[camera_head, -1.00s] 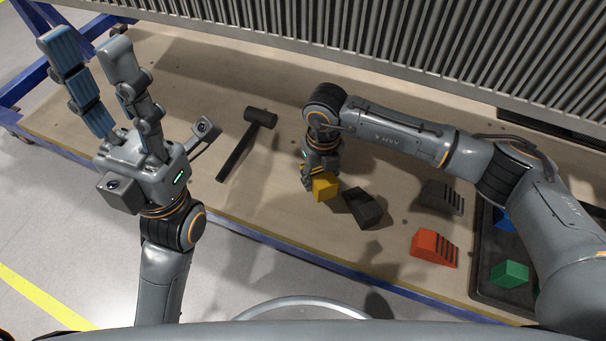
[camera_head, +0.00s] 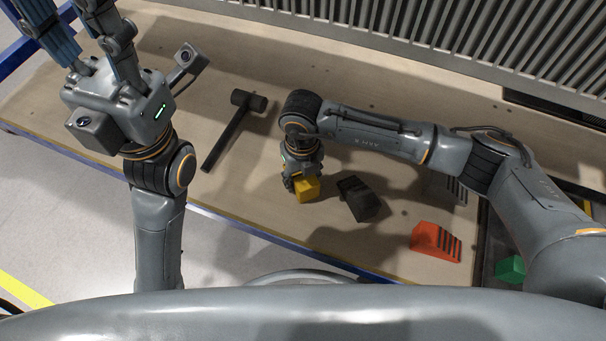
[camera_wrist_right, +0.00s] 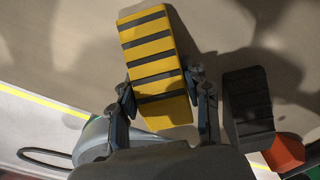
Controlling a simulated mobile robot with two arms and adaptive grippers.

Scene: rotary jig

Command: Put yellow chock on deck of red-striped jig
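The yellow chock (camera_head: 307,189) is in my right gripper (camera_head: 291,182), over the bench. In the right wrist view the chock (camera_wrist_right: 155,60) shows black bars across its face. The fingers of the gripper (camera_wrist_right: 163,98) lie against its two sides, so the gripper looks shut on it. Whether the chock touches the bench is hard to tell. My left gripper (camera_head: 75,25) is raised at the upper left, its fingers apart and nothing between them; the tips are cut off by the frame. I see no red-striped jig in these views.
A black chock (camera_head: 360,199) lies just right of the yellow one, and an orange-red chock (camera_head: 436,242) farther right. A grey striped chock (camera_head: 447,187) is partly behind my arm. A hammer (camera_head: 235,125) lies left. A dark tray (camera_head: 487,235) with a green block (camera_head: 510,269) is right.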

